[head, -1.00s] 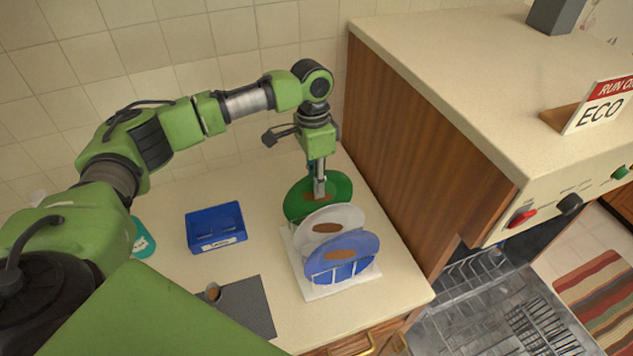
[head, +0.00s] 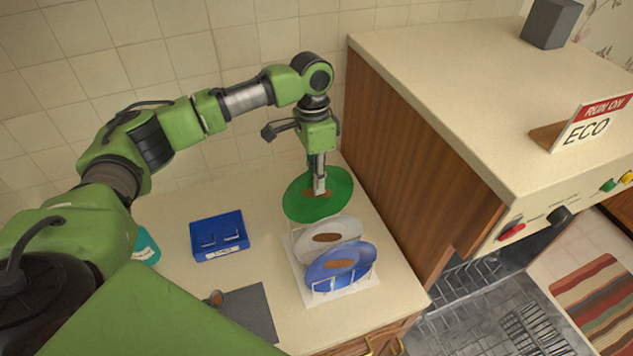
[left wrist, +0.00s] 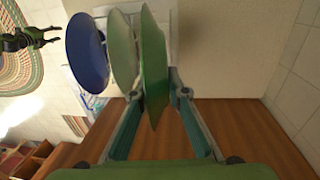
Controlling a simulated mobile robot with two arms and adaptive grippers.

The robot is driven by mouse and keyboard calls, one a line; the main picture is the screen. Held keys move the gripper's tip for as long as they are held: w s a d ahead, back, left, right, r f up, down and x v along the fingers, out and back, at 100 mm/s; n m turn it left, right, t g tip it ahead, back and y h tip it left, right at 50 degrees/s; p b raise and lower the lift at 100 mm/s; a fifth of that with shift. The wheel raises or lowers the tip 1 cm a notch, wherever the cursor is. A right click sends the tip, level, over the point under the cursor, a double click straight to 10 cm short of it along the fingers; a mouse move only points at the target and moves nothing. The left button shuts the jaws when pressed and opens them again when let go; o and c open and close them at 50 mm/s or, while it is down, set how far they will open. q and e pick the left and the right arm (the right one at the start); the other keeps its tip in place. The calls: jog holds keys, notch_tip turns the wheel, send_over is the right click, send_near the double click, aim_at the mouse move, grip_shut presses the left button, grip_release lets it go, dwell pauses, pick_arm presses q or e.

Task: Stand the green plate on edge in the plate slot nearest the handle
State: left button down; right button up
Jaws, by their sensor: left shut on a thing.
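The green plate (head: 338,190), with a brown mark, is held by its upper part in my left gripper (head: 319,190), upright but leaning. It hangs just behind the white wire rack (head: 312,292), its whole face showing. In the rack a white plate (head: 347,231) and a blue plate (head: 354,264), each brown-marked, stand on edge at the front. In the left wrist view the green plate (left wrist: 154,65) lies edge-on between my fingers, beside the white and blue plates. My right gripper (left wrist: 54,36) shows small there, fingers apart and empty. I cannot make out the handle or the rack's rear slot.
A blue caddy (head: 218,236), a teal item (head: 145,246) and a dark grey mat (head: 250,315) with a small brown-topped thing lie to the left. A tall wood-sided cabinet (head: 400,150) stands close on the right. An open dishwasher rack (head: 480,310) is below right.

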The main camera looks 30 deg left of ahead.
pick_arm(q)
jog(key=shift+r, duration=2.3)
